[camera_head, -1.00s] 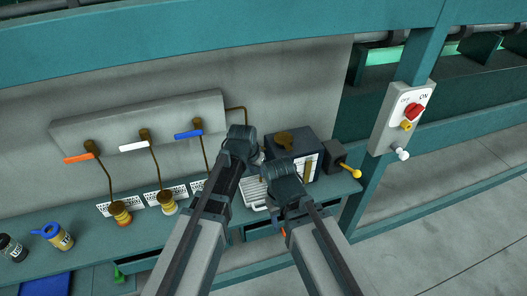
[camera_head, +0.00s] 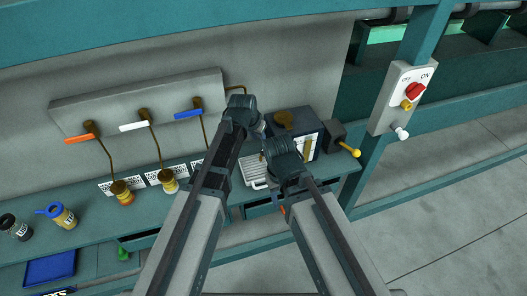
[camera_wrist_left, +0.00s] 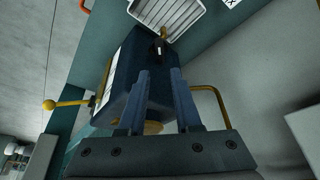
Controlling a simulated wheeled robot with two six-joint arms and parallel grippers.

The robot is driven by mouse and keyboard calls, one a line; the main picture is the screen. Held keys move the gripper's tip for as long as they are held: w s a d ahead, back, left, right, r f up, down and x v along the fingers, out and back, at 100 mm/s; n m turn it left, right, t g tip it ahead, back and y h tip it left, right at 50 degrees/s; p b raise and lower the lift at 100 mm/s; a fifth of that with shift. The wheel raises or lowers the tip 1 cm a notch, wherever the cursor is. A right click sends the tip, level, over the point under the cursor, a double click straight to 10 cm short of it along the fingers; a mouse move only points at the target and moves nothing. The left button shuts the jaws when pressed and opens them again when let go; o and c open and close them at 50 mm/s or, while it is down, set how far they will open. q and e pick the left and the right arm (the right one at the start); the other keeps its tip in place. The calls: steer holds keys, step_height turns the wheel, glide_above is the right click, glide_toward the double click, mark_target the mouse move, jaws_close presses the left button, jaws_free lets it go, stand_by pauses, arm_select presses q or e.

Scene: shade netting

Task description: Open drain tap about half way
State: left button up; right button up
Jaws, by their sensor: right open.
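A dark box (camera_head: 296,122) with a brass round part on top and a white label stands on the shelf. In the left wrist view the box (camera_wrist_left: 122,75) has a small black tap-like fitting (camera_wrist_left: 160,48) with a brass-coloured bit, near a pale grille tray (camera_wrist_left: 170,15). I cannot tell how far this fitting is turned. My left gripper (camera_head: 262,130) is at the box's left side; in its wrist view the fingers (camera_wrist_left: 163,72) are apart and empty, pointing towards the fitting. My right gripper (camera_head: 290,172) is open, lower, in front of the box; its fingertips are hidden.
Three levers, orange (camera_head: 77,139), white (camera_head: 132,126) and blue (camera_head: 187,114), hang on the wall panel at left. A small box with a yellow-knobbed lever (camera_head: 349,148) stands right of the dark box. A switch box (camera_head: 398,98) is on the post. Bottles stand at far left.

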arm_select(q)
steer(key=b+x, duration=0.8)
steer(key=x, duration=0.2)
steer(key=shift+f, duration=0.15)
jaws_close()
